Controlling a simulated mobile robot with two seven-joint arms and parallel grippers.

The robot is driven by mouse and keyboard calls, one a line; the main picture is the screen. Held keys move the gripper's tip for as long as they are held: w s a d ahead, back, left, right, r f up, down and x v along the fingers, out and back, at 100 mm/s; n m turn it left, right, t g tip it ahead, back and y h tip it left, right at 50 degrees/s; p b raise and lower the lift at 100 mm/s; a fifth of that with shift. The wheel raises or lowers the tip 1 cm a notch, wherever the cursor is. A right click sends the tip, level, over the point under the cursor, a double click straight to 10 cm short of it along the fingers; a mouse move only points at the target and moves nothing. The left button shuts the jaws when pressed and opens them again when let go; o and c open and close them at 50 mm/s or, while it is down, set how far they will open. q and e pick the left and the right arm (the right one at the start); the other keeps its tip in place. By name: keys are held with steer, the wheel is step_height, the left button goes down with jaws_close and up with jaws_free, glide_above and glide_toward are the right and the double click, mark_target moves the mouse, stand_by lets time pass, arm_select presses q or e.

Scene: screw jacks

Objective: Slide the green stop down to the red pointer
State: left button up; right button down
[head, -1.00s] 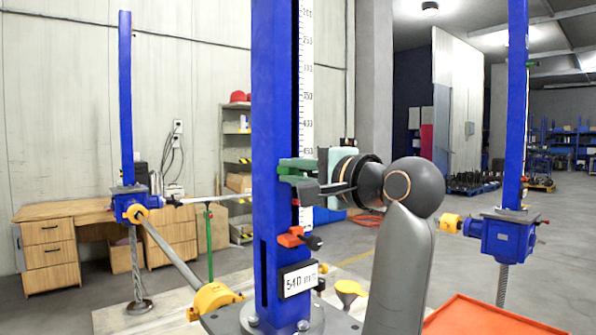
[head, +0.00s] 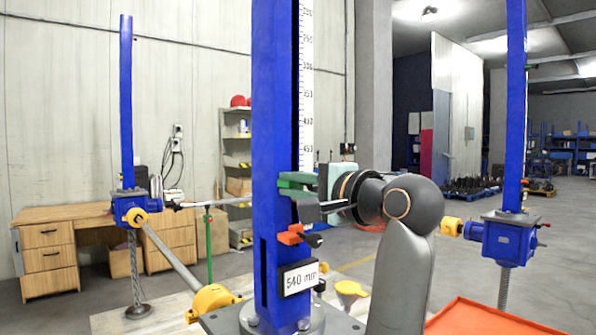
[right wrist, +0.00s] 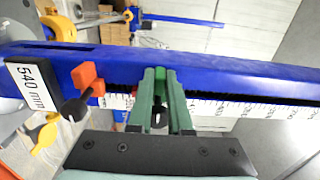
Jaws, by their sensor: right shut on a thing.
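The green stop (head: 292,181) sits on the blue column (head: 272,120), on its scale side, a little above the red pointer (head: 292,235). A clear gap separates the two. In the right wrist view, the stop (right wrist: 160,76) lies between the fingers, and the red pointer (right wrist: 88,79) is to their left. My right gripper (head: 312,205) reaches in from the right and is shut on the green stop; in the wrist view its green-padded fingers (right wrist: 160,105) hide part of the stop. My left gripper is not in view.
A label (head: 299,279) reading 540 mm is fixed low on the column, below the pointer. Blue screw jacks stand at left (head: 127,205) and right (head: 507,235). An orange tray (head: 505,318) is at lower right, and a yellow funnel-like piece (head: 350,290) is near the column's base.

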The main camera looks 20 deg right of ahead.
steer(key=shift+f+b, duration=0.35)
steer(key=shift+f, duration=0.4)
steer(key=shift+f, duration=0.15)
steer(key=c, duration=0.8)
jaws_free()
